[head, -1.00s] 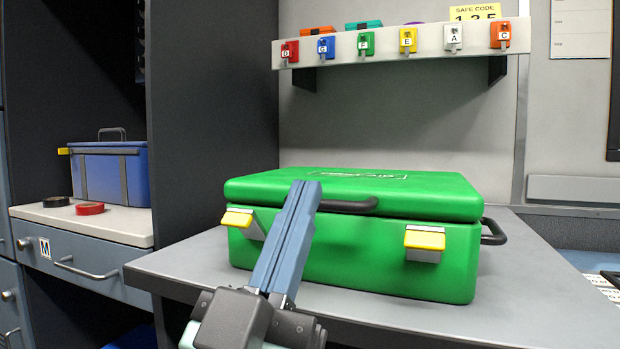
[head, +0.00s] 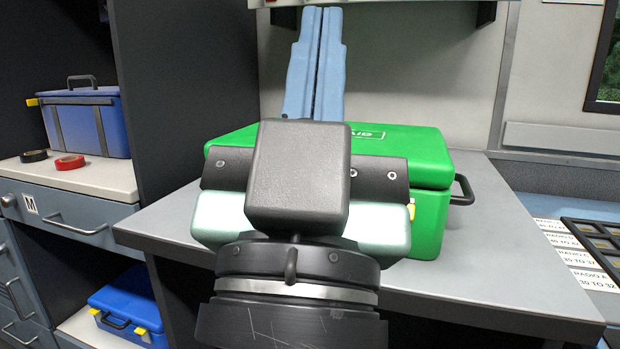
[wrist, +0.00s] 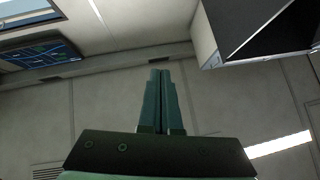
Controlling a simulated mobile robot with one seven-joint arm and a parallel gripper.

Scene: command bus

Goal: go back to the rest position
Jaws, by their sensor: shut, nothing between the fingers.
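My gripper (head: 320,24) stands upright in the middle of the head view, its two blue fingers pressed together with nothing between them. My wrist and hand hide much of the green first-aid case (head: 430,215) behind them. The case sits on the grey table with its lid down, and its right handle shows. In the wrist view my shut fingers (wrist: 160,76) point toward the wall and ceiling, with no object near the tips.
The grey table (head: 480,285) bears the case. At left, a blue toolbox (head: 88,125) and tape rolls (head: 69,162) sit on a drawer unit (head: 75,212). Another blue box (head: 125,310) is below. Labelled panels (head: 580,255) lie at right. A shelf edge (head: 400,4) is overhead.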

